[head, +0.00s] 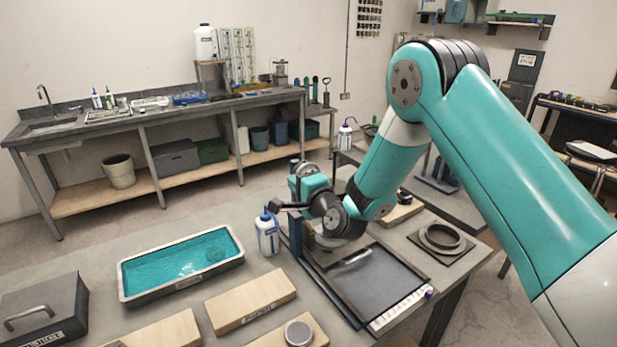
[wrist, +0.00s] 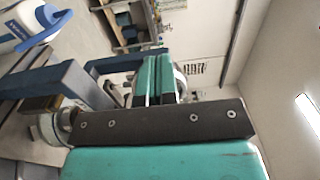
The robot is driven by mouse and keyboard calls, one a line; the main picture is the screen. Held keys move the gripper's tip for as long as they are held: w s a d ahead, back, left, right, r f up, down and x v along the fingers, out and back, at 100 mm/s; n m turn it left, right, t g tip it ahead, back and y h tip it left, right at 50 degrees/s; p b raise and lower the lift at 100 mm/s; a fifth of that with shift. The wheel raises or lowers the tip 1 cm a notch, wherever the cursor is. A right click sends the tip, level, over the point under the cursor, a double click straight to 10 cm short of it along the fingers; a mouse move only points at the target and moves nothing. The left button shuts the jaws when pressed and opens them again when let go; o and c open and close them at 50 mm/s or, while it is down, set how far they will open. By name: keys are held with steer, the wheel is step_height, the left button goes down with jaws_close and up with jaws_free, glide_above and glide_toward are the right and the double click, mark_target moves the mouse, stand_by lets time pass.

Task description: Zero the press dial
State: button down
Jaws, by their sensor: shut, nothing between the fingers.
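The press has a dark blue upright (head: 296,232) on the near bench, partly hidden by my arm. A round, pale-rimmed thing that looks like the dial (head: 306,169) shows just above my gripper (head: 309,186); its face and needle cannot be read. In the wrist view, the press's blue frame (wrist: 78,88) lies to the left, and a pale round rim (wrist: 181,76) shows partly behind my teal fingers. There my gripper (wrist: 152,66) is shut and empty, its fingers together in front of that rim. I cannot tell whether they touch it.
A blue-capped wash bottle (head: 268,233) stands just left of the press. A tray of teal liquid (head: 180,266), wooden blocks (head: 250,300) and a dark lidded box (head: 45,310) lie further left. A ring on a dark plate (head: 441,239) lies to the right.

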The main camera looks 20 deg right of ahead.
steer(key=shift+w+a, duration=0.1)
steer(key=shift+w, duration=0.15)
steer(key=shift+f+b, duration=0.8)
steer(key=shift+f, duration=0.1)
steer(key=shift+s+a+p, duration=0.15)
steer(key=shift+a+p, duration=0.1)
steer(key=shift+p, duration=0.4)
steer(key=b+v, duration=0.5)
steer(key=b, duration=0.3)
steer(key=shift+s+f, duration=0.15)
steer(key=shift+f, duration=0.05)
